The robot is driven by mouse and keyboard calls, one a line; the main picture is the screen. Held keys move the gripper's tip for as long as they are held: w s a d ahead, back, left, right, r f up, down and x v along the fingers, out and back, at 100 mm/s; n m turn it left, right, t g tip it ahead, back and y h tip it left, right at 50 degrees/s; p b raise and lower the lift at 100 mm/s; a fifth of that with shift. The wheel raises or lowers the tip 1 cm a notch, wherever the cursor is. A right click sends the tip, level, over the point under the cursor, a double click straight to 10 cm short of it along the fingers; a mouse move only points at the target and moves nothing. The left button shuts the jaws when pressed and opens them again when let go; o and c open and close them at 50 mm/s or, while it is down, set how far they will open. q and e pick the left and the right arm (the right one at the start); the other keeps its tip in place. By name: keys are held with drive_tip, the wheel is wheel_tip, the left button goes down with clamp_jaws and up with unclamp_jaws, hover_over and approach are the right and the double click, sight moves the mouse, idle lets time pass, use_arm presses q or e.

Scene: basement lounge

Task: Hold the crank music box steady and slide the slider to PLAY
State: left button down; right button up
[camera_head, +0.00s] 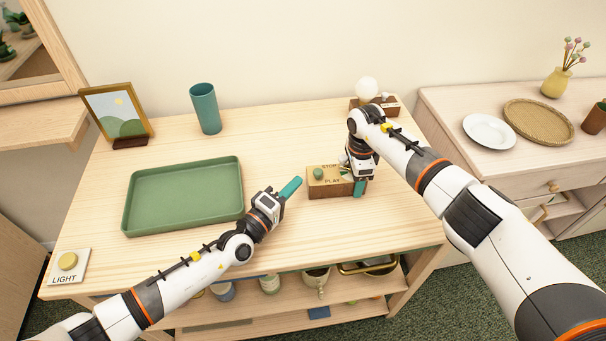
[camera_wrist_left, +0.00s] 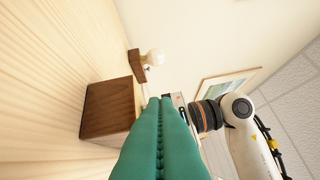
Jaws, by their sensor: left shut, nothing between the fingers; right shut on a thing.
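The music box (camera_head: 330,192) is a small wooden block with a pale top marked STOP at the back and PLAY at the front. Its green slider knob (camera_head: 318,173) stands on the left of the top, about midway between the words; its exact setting is unclear. My right gripper (camera_head: 359,188) is shut on the box's right end. The crank cannot be made out. My left gripper (camera_head: 293,187) is shut and empty, just left of the box and apart from it. In the left wrist view its teal fingers (camera_wrist_left: 160,135) point toward the brown box (camera_wrist_left: 108,108).
A green tray (camera_head: 185,228) lies to the left. A teal cup (camera_head: 205,108) and a picture frame (camera_head: 117,112) stand behind it. A globe lamp (camera_head: 366,88) is at the back right. A LIGHT button (camera_head: 67,262) sits front left. The table around the box's front is clear.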

use_arm(q)
drive_tip(key=v, duration=0.5)
use_arm(e)
drive_tip(key=o, duration=1.3)
